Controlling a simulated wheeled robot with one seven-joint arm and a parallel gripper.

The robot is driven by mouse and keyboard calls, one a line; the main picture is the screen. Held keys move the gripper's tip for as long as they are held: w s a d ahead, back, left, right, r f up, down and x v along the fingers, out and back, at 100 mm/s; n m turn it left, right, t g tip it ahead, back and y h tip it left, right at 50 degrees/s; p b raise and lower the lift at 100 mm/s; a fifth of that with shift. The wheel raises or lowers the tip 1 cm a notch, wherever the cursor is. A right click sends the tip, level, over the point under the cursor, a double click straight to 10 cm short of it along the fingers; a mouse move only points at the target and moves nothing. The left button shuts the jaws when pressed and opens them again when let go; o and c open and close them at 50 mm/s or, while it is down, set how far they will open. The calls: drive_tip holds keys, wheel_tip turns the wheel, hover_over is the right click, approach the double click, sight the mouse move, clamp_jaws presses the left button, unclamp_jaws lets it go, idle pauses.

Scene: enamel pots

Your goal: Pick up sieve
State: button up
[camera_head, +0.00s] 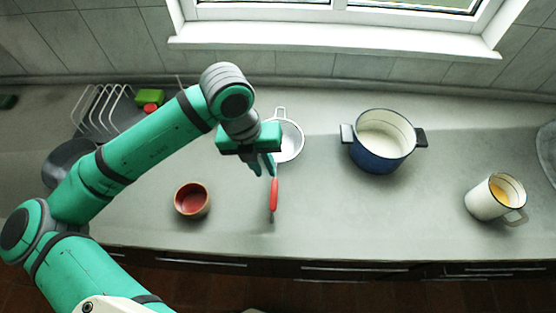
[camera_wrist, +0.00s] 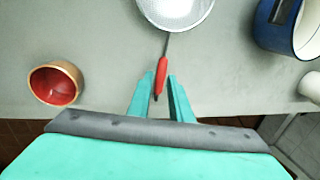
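The sieve (camera_head: 291,141) lies on the grey counter, with a round mesh bowl and a red handle (camera_head: 273,194) pointing toward the counter's front edge. In the head view my gripper (camera_head: 263,168) hangs over it and hides part of the bowl and the shaft. In the wrist view the sieve's bowl (camera_wrist: 177,8) is cut off by the top edge. Its red handle (camera_wrist: 161,76) reaches down to between the tips of my gripper (camera_wrist: 161,80). The two teal fingers are apart, with gaps beside the handle. I cannot tell the height of the fingers above the handle.
A blue pot (camera_head: 381,150) with white inside stands right of the sieve. A white mug (camera_head: 488,199) is farther right. A small brown bowl (camera_head: 192,200), red inside, stands left. A dish rack (camera_head: 99,110) and dark pan (camera_head: 68,160) are far left. Counter around the handle is clear.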

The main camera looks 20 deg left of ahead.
sight(274, 188)
drive_tip(key=f, duration=0.1)
drive_tip(key=d+f, duration=0.1)
drive_tip(key=f, duration=0.3)
drive_tip(key=shift+w+d, duration=0.1)
drive_tip(key=shift+d, duration=0.3)
drive_tip(key=shift+s+d+f, duration=0.1)
drive_tip(key=shift+d+f, duration=0.05)
drive_tip(key=shift+f, duration=0.75)
drive_tip(key=shift+s+d+f, duration=0.1)
drive_tip(key=shift+d+f, duration=0.1)
drive_tip(key=shift+f, duration=0.75)
drive_tip(key=shift+s+d+f, duration=0.1)
drive_tip(key=shift+d+f, duration=0.05)
drive_tip(key=shift+f, duration=0.75)
clamp_jaws()
